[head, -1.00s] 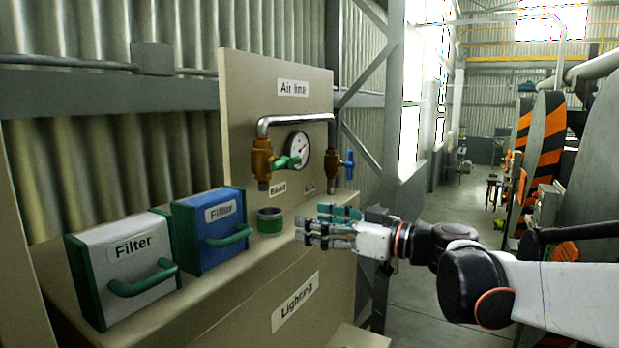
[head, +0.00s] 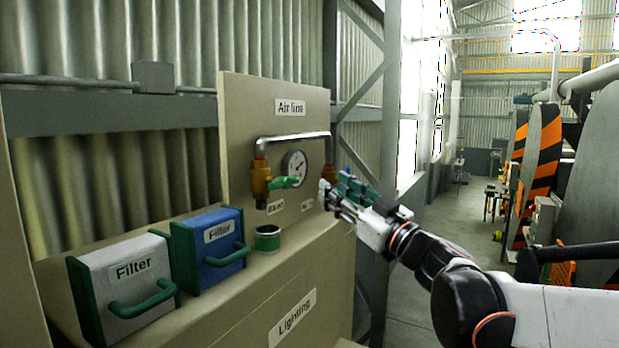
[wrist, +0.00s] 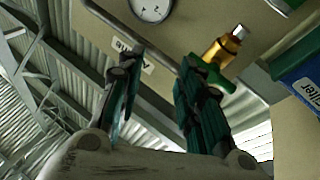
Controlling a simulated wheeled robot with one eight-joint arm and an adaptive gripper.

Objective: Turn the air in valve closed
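The right brass valve (head: 329,172) is on the air line panel at the right end of the bent pipe, mostly covered by my gripper. Its blue handle is hidden in the head view, and I cannot make it out in the wrist view. My gripper (head: 332,190) is in front of this valve; I cannot tell whether it touches. In the wrist view my gripper (wrist: 160,58) has its two fingers apart, with nothing visibly held. The left brass valve (head: 260,182) has a green handle (head: 286,182); it also shows in the wrist view (wrist: 222,48), right of the fingers.
A round gauge (head: 295,166) sits between the valves under the pipe (head: 295,138). A green cup (head: 267,239), a blue filter box (head: 212,245) and a grey filter box (head: 125,285) stand on the ledge, left of my gripper. A steel post (head: 385,150) stands behind the panel.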

